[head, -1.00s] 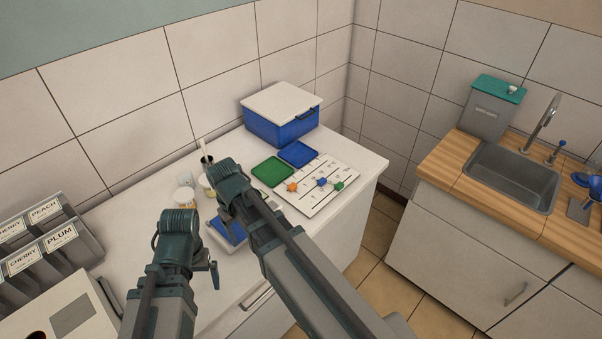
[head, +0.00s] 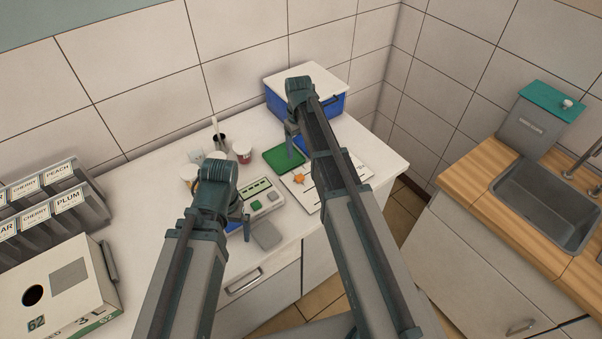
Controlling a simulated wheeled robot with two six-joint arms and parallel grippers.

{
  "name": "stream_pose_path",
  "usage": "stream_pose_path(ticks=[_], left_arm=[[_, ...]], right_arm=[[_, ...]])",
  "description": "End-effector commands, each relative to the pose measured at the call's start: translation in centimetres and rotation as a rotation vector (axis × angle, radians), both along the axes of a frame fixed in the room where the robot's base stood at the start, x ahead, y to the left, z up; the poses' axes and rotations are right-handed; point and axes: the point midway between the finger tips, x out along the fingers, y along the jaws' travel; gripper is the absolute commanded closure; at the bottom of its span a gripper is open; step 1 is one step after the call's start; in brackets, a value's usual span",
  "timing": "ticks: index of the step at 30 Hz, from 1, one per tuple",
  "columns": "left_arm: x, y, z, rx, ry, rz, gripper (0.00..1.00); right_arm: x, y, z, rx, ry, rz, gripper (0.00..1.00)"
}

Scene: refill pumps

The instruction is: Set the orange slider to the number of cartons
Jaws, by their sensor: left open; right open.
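The white slider board (head: 302,200) lies on the counter, partly covered by my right arm. Its orange slider (head: 299,179) shows just left of that arm; the blue and green sliders are hidden. My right gripper (head: 291,150) is open and points down over the green mat (head: 277,160), behind the orange slider and apart from it. My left gripper (head: 245,222) is open beside a small device with green buttons (head: 262,201). I cannot make out any cartons; the blue bin (head: 352,104) at the back has its white lid (head: 330,73) on.
Several small cups, one red (head: 243,153), stand behind my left wrist. A label rack (head: 50,205) and a white box with a round hole (head: 60,285) fill the left. The sink (head: 550,190) is on a separate wooden counter at right.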

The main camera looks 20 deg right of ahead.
Motion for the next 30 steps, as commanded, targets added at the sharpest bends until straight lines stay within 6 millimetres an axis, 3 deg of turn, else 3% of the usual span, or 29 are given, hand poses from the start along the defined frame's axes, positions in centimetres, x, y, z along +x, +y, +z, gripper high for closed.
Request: stream_pose_path(ticks=[8,30], left_arm=[[0.0,0.0,-2.5,0.001,0.0,-0.004,0.0],[0.0,0.0,-12.5,0.001,0.0,-0.003,0.0]], right_arm=[[0.0,0.0,-2.5,0.0,0.0,0.0,0.28],[0.0,0.0,-12.5,0.0,0.0,-0.001,0.28]])
